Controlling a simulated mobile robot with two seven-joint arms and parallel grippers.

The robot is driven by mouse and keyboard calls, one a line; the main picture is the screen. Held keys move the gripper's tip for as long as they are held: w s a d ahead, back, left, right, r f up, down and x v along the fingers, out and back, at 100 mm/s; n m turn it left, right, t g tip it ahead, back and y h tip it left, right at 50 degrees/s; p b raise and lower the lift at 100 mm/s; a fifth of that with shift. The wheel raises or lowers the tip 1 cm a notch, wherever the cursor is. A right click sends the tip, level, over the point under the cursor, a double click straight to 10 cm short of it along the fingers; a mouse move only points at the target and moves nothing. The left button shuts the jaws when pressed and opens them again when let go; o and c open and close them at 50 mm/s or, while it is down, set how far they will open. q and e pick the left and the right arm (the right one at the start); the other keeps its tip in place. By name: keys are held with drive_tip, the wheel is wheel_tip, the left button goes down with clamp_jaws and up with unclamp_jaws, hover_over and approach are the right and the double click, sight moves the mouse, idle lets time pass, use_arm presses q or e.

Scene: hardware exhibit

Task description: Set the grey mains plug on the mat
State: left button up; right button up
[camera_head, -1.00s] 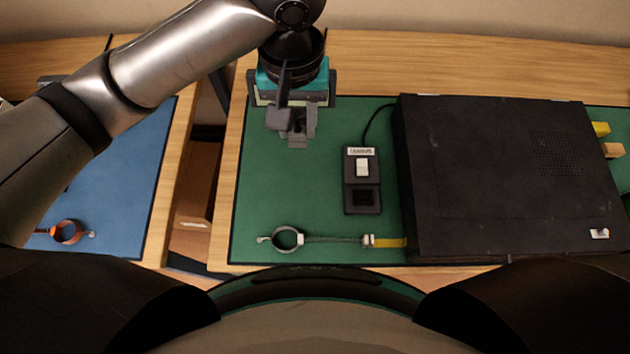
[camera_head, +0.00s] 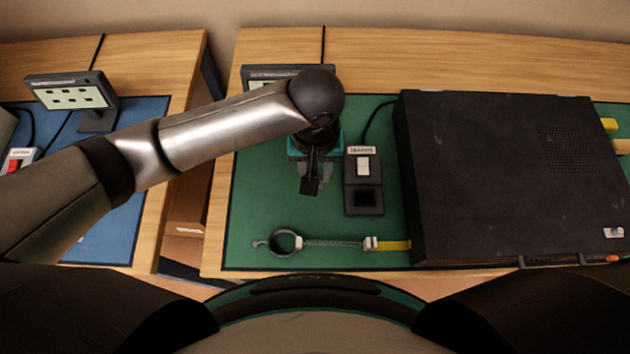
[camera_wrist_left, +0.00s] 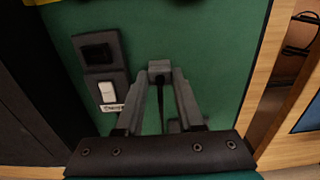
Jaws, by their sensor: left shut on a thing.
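The grey mains plug (camera_wrist_left: 159,68) is a small dark grey block between my left fingertips in the left wrist view, with a dark cord running back from it between the fingers. My left gripper (camera_wrist_left: 160,75) is shut on it. In the head view the left gripper (camera_head: 311,184) points down over the green mat (camera_head: 262,205), just left of the mains switch box; the plug there is hard to tell from the dark fingers. Whether the plug touches the mat I cannot tell. My right gripper is not in view.
The mains switch box (camera_head: 363,183), with a white rocker and dark socket, stands beside a large black case (camera_head: 490,180). A wrist strap (camera_head: 325,243) lies along the mat's front. A display stand (camera_head: 270,72) is behind my arm. The mat's left side is clear.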

use_arm(q)
wheel_tip(320, 180, down, 4)
drive_tip(key=shift+f+b, duration=0.1)
drive_tip(key=shift+b, duration=0.5)
drive_tip(key=shift+f, duration=0.1)
drive_tip(key=shift+f, duration=0.15)
drive_tip(key=o, duration=1)
wheel_tip(320, 180, up, 12)
drive_tip(key=p, duration=0.3)
drive_tip(key=shift+r+p, duration=0.2)
drive_tip(key=shift+p, duration=0.1)
